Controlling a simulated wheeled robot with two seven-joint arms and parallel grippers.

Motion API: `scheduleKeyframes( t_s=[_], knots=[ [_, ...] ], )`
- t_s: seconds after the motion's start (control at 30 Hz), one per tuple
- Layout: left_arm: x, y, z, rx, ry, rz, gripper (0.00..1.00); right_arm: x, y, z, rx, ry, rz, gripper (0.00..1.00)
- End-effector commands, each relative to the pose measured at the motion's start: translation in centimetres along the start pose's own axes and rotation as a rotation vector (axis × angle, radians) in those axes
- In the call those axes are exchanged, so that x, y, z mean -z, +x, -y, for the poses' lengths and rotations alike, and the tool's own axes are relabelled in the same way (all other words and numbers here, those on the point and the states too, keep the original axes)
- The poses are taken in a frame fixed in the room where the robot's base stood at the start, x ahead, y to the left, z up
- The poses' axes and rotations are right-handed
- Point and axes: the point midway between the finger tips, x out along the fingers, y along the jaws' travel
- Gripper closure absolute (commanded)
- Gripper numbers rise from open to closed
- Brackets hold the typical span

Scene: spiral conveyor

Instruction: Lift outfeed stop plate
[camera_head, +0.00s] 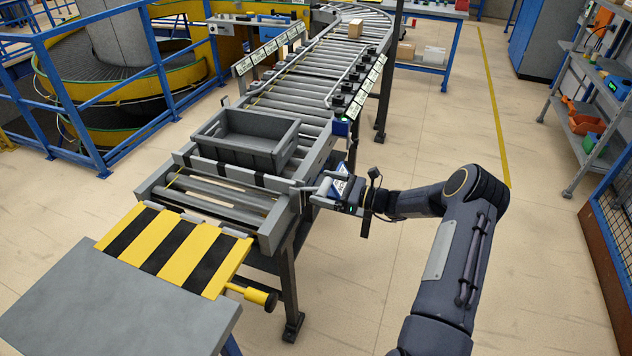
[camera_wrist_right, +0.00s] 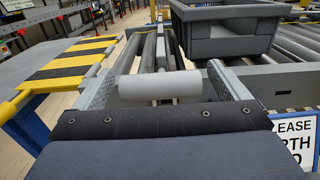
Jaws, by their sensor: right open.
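The outfeed stop plate (camera_head: 228,173), grey with black stripes, stands across the roller conveyor just in front of a grey tote (camera_head: 246,140). A light grey cylindrical handle (camera_wrist_right: 160,87) shows at its near end in the right wrist view. My right gripper (camera_head: 318,188) is at the conveyor's right side, at that end of the plate. In the wrist view its two fingers (camera_wrist_right: 166,72) are spread, one on each side of the handle, with gaps too small to judge. The tote (camera_wrist_right: 226,30) also shows there, behind the plate. My left gripper is not in view.
A yellow-and-black striped flap (camera_head: 185,248) with a yellow handle (camera_head: 250,295) spans from the conveyor end to a grey table (camera_head: 110,310). A label sign (camera_wrist_right: 296,135) is close to my right finger.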

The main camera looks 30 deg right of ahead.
Motion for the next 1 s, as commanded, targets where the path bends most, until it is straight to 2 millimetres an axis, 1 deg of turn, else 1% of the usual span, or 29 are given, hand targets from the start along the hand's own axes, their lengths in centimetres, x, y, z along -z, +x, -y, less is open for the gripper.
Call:
scheduleKeyframes(
  t_s=[0.03, 0.1, 0.2, 0.5, 0.57, 0.9, 1.0],
  knots=[
    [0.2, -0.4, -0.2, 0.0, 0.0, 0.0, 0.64, -0.2, 0.8, 0.0, -0.001, 0.001, 0.0, 0.05],
    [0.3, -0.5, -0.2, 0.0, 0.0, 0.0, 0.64, -0.2, 1.6, 0.0, -0.001, -0.001, 0.001, 0.05],
    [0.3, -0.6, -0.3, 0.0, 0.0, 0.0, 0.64, -0.1, 2.3, 0.0, 0.0, 0.0, 0.0, 0.05],
    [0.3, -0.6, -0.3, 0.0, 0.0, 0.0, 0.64, 0.0, 2.6, 0.0, 0.0, -0.002, -0.001, 0.05],
    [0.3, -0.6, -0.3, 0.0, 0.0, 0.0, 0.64, 0.0, 2.6, 0.0, 0.0, -0.002, -0.001, 0.12],
    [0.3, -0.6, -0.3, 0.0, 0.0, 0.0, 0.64, 0.0, 2.6, 0.0, 0.0, -0.002, -0.001, 0.56],
    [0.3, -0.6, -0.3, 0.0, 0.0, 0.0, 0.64, 0.0, 2.6, 0.0, -0.001, -0.002, -0.001, 0.68]
  ],
)
